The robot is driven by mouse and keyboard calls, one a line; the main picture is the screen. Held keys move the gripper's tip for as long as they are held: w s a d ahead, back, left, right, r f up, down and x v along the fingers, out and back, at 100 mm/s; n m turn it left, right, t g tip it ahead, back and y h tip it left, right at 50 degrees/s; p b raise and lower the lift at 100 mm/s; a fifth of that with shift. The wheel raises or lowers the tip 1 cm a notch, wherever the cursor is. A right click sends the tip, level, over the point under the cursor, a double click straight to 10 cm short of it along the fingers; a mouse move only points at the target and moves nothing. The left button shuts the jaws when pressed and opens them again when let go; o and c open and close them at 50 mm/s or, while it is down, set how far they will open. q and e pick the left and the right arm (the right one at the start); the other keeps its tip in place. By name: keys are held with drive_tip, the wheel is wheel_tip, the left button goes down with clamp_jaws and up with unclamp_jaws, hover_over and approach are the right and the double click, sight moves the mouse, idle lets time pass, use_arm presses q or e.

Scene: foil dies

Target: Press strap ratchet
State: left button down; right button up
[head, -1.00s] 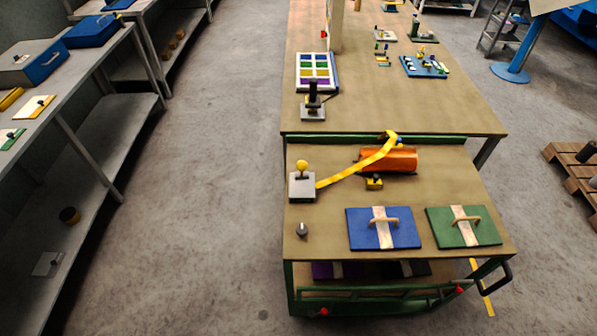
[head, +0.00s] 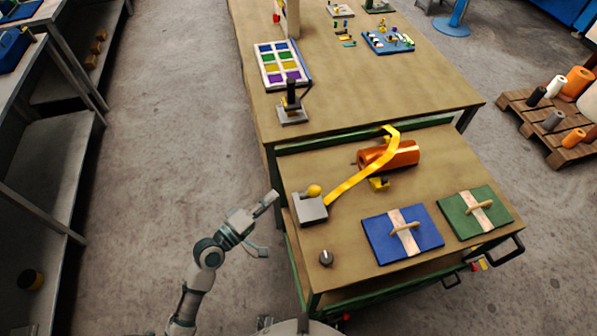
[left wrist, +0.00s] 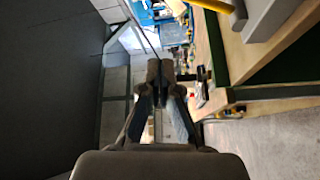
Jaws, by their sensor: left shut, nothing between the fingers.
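The strap ratchet (head: 312,211) is a grey block with a yellow ball-ended handle (head: 313,190), at the left edge of the cart top. A yellow strap (head: 350,183) runs from it over an orange roll (head: 398,155). My left gripper (head: 270,199) is shut and empty, left of the ratchet and apart from it, just off the cart's edge. In the left wrist view its fingers (left wrist: 161,72) are together. Part of the grey block (left wrist: 262,14) and a yellow piece (left wrist: 212,4) show at the upper right there. My right gripper is not in view.
A dark knob (head: 326,258), a blue board (head: 402,235) and a green board (head: 474,212) with handles lie on the cart top (head: 350,275). A longer table (head: 370,90) stands behind with a colored tray (head: 283,65). The floor at left is clear; shelves stand beyond.

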sight(311, 193)
use_arm(q)
drive_tip(key=w+d+r+p, duration=0.2)
drive_tip(key=w+d, duration=0.1)
drive_tip(key=d, duration=0.5)
drive_tip(key=shift+w+d+h, duration=0.2)
drive_tip(key=shift+w+h, duration=0.1)
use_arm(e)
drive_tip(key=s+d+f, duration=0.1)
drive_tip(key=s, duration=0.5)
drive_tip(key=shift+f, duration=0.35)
use_arm(q)
drive_tip(key=shift+f, duration=0.1)
